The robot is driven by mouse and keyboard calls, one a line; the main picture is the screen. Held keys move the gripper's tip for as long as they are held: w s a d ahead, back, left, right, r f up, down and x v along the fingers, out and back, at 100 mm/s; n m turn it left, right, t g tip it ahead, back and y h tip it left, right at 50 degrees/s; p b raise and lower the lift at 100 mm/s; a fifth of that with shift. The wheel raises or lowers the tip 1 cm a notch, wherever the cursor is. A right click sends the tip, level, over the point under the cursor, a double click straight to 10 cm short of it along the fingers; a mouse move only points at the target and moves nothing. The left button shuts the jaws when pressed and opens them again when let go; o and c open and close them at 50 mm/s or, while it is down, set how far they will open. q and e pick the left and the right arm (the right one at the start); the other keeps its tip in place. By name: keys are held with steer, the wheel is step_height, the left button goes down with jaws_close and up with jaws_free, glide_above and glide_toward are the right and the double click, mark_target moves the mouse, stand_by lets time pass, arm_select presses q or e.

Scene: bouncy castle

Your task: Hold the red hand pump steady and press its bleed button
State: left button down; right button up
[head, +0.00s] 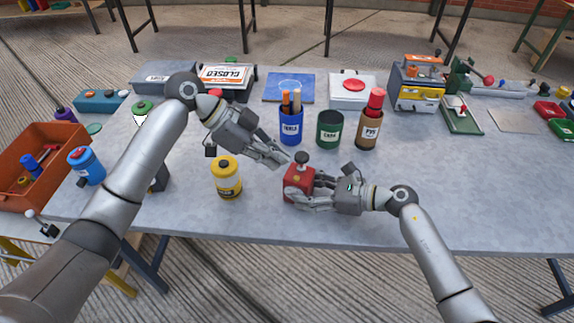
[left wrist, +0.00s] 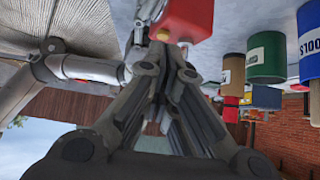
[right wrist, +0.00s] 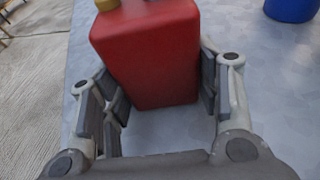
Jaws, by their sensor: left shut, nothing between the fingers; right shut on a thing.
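The red hand pump (head: 298,181) stands upright near the front of the grey table, with a dark knob (head: 301,157) on top. My right gripper (head: 307,190) is shut around its body from the right; the right wrist view shows the red body (right wrist: 155,50) between the fingers. A brass-yellow nub (left wrist: 163,34) shows on the pump in the left wrist view, and a brass-yellow part (right wrist: 106,5) shows at the top in the right wrist view. My left gripper (head: 285,161) is shut and empty, its fingertips close to the pump's upper left side. I cannot tell whether they touch it.
A yellow canister (head: 227,180) stands left of the pump. A blue cup (head: 291,127), a green cup (head: 328,130) and a brown cup (head: 368,132) stand behind. An orange bin (head: 38,160) is at far left. The table right of my right gripper is clear.

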arm_select(q)
steer(key=shift+v, duration=1.1)
arm_select(e)
steer(key=shift+f, duration=0.1)
arm_select(q)
steer(key=shift+d+r, duration=0.1)
steer(key=shift+d, duration=0.05)
arm_select(e)
steer(key=o, duration=0.9)
steer(key=shift+c, duration=0.2)
steer(key=shift+d, duration=0.15)
